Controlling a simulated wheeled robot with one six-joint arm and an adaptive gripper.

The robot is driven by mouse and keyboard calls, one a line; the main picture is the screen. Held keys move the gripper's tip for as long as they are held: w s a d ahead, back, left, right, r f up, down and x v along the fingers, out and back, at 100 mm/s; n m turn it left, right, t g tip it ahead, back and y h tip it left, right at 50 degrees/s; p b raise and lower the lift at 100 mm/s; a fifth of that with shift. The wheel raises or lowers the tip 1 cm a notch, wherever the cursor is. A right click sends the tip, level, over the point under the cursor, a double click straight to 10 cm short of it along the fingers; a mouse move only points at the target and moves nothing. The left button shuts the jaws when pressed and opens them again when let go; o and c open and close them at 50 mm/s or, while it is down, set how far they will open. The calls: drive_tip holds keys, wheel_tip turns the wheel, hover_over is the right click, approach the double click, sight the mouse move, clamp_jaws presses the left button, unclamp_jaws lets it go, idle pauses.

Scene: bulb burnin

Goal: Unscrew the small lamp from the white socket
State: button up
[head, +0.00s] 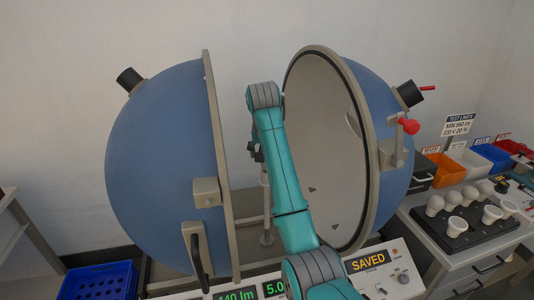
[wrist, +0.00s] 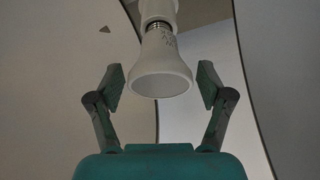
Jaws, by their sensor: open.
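The small lamp (wrist: 160,68) is white with a wide round face, and shows in the wrist view at upper middle. It hangs face down from the white socket (wrist: 159,9), with a bit of its metal screw thread showing between them. My gripper (wrist: 160,85) is open, with one finger on each side of the lamp and a gap on both sides. The fingers do not touch it. In the head view my arm hides the lamp and socket, and the gripper is mostly hidden between the two sphere halves.
The blue sphere stands open, its left half (head: 155,160) and right half (head: 375,110) flanking my arm. A black tray (head: 460,240) with several white lamps sits at right, near coloured bins (head: 445,170). A blue crate (head: 98,283) is at lower left. The panel (head: 385,260) reads SAVED.

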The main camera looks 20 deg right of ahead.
drive_tip(key=m, duration=0.2)
drive_tip(key=m+g+h, duration=0.1)
drive_tip(key=m, duration=0.2)
drive_tip(key=shift+h, duration=0.3)
drive_tip(key=m, duration=0.2)
drive_tip(key=m+g+h, duration=0.1)
drive_tip(key=m, duration=0.1)
drive_tip(key=shift+g, duration=0.3)
drive_tip(key=c, duration=1)
drive_tip(key=n+t, duration=0.1)
drive_tip(key=n, duration=0.2)
drive_tip(key=shift+d+n+y, duration=0.1)
drive_tip(key=shift+n+y, duration=0.2)
drive_tip(key=shift+y, duration=0.1)
drive_tip(key=shift+c, duration=0.2)
drive_tip(key=n+t+y, duration=0.1)
drive_tip(key=n, duration=0.2)
drive_tip(key=shift+n, duration=0.3)
drive_tip(key=shift+r, duration=0.1)
